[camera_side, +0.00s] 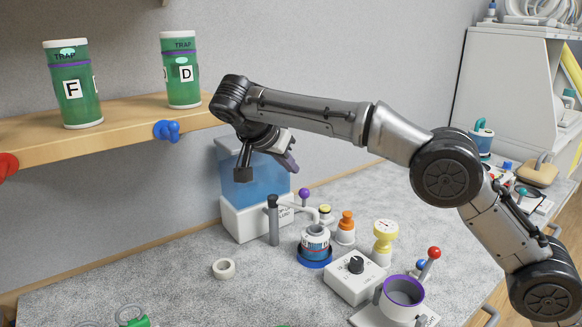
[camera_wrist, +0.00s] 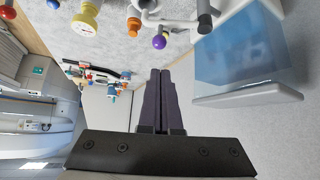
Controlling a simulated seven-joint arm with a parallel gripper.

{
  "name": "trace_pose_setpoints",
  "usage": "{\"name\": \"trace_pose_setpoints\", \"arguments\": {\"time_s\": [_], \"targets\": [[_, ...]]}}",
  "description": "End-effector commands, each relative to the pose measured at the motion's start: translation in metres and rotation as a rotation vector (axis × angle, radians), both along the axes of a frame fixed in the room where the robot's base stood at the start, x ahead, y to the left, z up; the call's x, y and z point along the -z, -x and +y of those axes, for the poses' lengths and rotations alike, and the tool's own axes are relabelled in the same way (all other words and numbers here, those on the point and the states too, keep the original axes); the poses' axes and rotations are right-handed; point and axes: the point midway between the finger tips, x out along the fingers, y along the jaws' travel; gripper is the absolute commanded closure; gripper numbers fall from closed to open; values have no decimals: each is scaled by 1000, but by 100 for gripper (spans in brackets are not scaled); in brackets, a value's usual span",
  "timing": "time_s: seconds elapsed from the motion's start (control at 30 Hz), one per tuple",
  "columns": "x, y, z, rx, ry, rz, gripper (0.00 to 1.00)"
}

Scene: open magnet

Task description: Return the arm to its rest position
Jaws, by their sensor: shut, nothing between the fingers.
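My arm reaches in from the right in the side view and stretches across above the counter. My gripper (camera_side: 291,163) hangs at the arm's left end, in front of the blue tank and above the counter, holding nothing. In the wrist view my gripper (camera_wrist: 160,72) shows two dark fingers pressed together, with no gap between them. The fingers point past the clear blue tank (camera_wrist: 240,50), which stands to their right in that view.
A wooden shelf (camera_side: 130,127) with two green TRAP canisters, F (camera_side: 72,95) and D (camera_side: 181,80), is left of my gripper. Below are the blue tank (camera_side: 250,187), a grey post (camera_side: 273,220), a white dial box (camera_side: 354,277) and a purple-rimmed cup (camera_side: 402,300).

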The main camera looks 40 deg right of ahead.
Motion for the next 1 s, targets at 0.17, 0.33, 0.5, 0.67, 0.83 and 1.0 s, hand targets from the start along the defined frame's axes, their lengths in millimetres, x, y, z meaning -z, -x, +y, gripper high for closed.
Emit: {"name": "trace_pose_setpoints", "arguments": {"time_s": [0.17,0.33,0.5,0.67,0.83,1.0], "targets": [[0,-1,-3,5,0,0,100],[-41,8,-33,50,-34,-69,100],[-96,58,-94,119,-93,-122,100],[-117,116,-134,78,-154,-99,100],[-115,183,-161,-42,-210,-45,100],[-88,250,-171,-221,-255,17,100]]}}
